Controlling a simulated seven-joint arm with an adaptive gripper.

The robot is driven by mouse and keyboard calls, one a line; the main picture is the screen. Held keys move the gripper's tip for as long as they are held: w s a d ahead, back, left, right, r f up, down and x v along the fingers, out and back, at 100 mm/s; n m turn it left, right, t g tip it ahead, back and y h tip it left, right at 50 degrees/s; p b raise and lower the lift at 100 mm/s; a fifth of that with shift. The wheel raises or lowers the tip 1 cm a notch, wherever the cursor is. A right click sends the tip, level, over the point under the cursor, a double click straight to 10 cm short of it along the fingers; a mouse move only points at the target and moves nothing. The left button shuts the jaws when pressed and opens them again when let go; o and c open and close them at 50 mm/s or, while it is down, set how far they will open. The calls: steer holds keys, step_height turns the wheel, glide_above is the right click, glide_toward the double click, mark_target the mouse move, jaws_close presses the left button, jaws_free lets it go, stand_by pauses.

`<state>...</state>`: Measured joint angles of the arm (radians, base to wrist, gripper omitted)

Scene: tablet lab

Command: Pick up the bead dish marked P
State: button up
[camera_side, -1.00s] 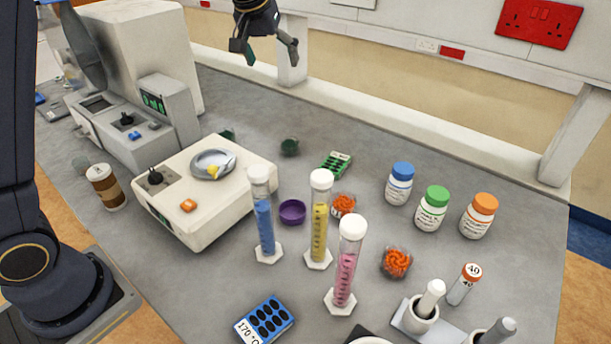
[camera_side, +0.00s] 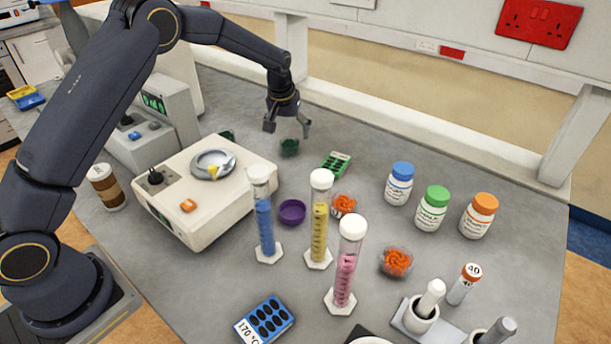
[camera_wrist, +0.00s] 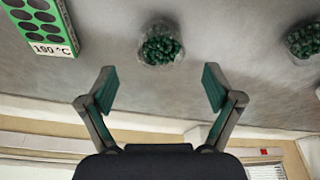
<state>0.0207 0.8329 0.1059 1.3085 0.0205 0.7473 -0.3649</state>
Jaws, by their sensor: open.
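No letter P can be read on any dish. A small clear dish of dark green beads (camera_side: 289,147) sits on the grey bench; it also shows in the wrist view (camera_wrist: 160,47), ahead of and between my fingers. A second green-bead dish (camera_side: 227,135) is partly hidden behind the white instrument; a green-bead dish shows at the right edge of the wrist view (camera_wrist: 304,41). Two dishes of orange beads stand nearer, one (camera_side: 343,204) behind the tubes and one (camera_side: 396,262) to their right. My gripper (camera_side: 288,129) is open and empty, just above the first green-bead dish.
A green block marked 190 °C (camera_wrist: 38,22) lies beside the dish; it shows in the side view (camera_side: 336,164). Blue, yellow and pink tubes (camera_side: 264,225), a purple bowl (camera_side: 292,212), capped bottles (camera_side: 432,208) and a white instrument (camera_side: 205,190) stand nearer. A pale rail (camera_side: 420,128) runs behind.

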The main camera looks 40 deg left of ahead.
mark_target(290, 142)
steer(key=x, duration=0.5)
steer(key=shift+s+f, duration=0.15)
steer(key=c, duration=1.3)
